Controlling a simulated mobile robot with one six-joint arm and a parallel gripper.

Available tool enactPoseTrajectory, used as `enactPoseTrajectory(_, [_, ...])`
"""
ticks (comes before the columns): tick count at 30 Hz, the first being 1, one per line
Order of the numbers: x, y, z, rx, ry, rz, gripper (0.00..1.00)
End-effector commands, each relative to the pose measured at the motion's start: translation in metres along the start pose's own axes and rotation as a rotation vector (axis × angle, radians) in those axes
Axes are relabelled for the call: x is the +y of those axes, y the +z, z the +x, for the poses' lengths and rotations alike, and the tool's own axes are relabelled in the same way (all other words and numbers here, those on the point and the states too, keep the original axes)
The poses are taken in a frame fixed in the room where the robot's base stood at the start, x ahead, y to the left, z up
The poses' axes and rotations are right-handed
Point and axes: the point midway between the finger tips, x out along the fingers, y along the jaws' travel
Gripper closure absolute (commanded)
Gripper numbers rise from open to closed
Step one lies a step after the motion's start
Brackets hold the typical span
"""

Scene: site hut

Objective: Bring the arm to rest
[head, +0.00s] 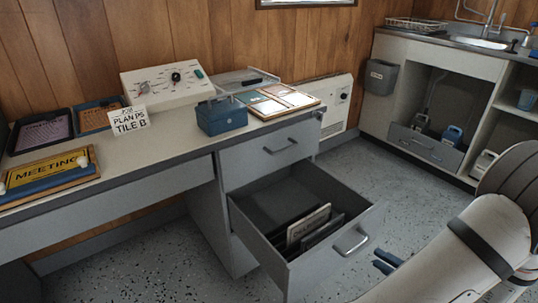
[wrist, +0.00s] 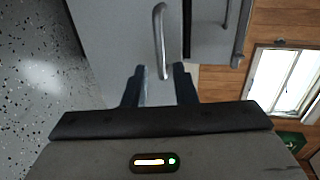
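My gripper (head: 385,263) is at the lower right in the head view, a little in front of the pulled-out drawer (head: 340,192). Its two dark fingers stand apart, with nothing held between them, in the wrist view (wrist: 159,88). The drawer's curved metal handle (head: 350,241) is close to the fingertips and appears apart from them. In the wrist view the handle (wrist: 160,38) lies just beyond the fingers, its lower end lined up with the gap. My arm comes in from the right.
The open drawer holds upright files (head: 308,226) and juts over the speckled floor (head: 400,185). Above it is a shut drawer (head: 282,147). The desk bears a blue box (head: 222,117), a control panel (head: 168,85) and trays. A sink counter (head: 440,48) stands at the back right.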

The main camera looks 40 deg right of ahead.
Motion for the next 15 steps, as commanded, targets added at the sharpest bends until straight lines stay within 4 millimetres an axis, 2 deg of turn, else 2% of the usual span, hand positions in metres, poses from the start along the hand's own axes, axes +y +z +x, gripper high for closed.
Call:
enactPoseTrajectory(4, [-0.004, 0.001, 0.002, -0.011, 0.004, -0.001, 0.75])
enactPoseTrajectory(7, [-0.024, 0.009, 0.013, -0.074, 0.028, -0.007, 0.75])
enactPoseTrajectory(11, [-0.069, 0.034, 0.042, -0.24, 0.106, -0.022, 0.75])
enactPoseTrajectory(15, [-0.123, 0.075, 0.074, -0.456, 0.234, -0.059, 0.75])
